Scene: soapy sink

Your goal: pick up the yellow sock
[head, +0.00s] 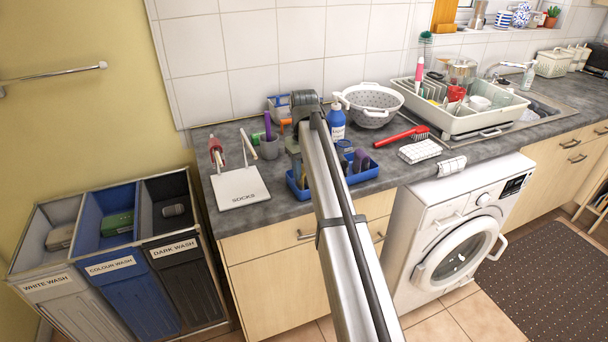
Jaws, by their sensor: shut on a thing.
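I cannot make out a yellow sock for certain. A blue tray (376,172) on the grey worktop holds several small upright rolled things, some dark, some blue. My forearm crosses in front of the tray and hides its middle. My arm's dark wrist end (305,102) shows above the worktop behind the tray. My gripper's fingers are hidden behind the arm, so what they hold does not show. A grey-green thing stands at the tray's left end, partly behind the arm; I cannot tell what it is.
A white board marked SOCKS (238,189) lies at the worktop's left. Three wash bins (118,262) stand at the far left.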

